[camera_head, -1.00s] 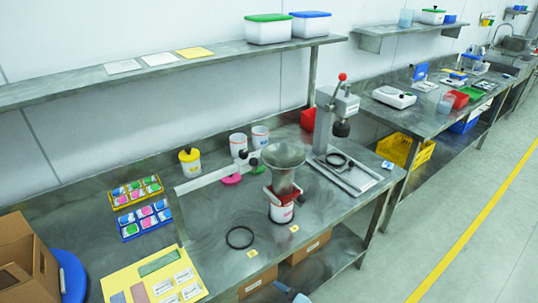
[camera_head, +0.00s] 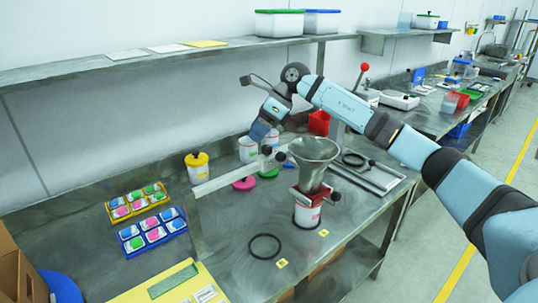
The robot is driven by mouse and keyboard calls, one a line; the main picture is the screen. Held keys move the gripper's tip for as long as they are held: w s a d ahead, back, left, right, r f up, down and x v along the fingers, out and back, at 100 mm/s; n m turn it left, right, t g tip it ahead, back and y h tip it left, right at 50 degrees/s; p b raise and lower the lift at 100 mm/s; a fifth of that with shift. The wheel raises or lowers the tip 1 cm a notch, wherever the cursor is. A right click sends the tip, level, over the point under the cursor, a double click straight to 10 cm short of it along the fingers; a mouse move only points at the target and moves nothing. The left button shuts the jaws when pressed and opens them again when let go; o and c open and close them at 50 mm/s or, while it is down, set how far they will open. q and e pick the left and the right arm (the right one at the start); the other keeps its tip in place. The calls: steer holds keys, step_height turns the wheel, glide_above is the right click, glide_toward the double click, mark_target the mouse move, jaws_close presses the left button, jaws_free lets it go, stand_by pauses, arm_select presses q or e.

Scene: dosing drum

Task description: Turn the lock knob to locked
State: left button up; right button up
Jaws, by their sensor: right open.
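A grey metal funnel (camera_head: 314,150) sits on a red clamp (camera_head: 309,193) over a white container (camera_head: 307,214) on the steel bench. A black knob (camera_head: 335,196) sticks out at the clamp's right side. Two more black knobs (camera_head: 273,153) sit at the end of a white bar left of the funnel. Which knob is the lock knob, and its setting, I cannot tell. My right gripper (camera_head: 262,128) is open and empty, above and left of the funnel, apart from the knobs. Its fingers are small and partly merged with the wrist. My left gripper is out of view.
A black ring (camera_head: 265,246) lies in front of the container. A yellow-lidded jar (camera_head: 197,166) and sachet trays (camera_head: 153,231) stand left. An upper shelf (camera_head: 150,62) runs behind.

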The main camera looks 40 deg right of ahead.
mark_target(268, 147)
steer(key=d+r+h, duration=0.4)
steer(key=d+r, duration=0.1)
steer(key=d, duration=0.4)
steer(key=x, duration=1.3)
steer(key=shift+a+f+b, duration=0.15)
steer(key=shift+b, duration=0.15)
steer(key=c, duration=0.9)
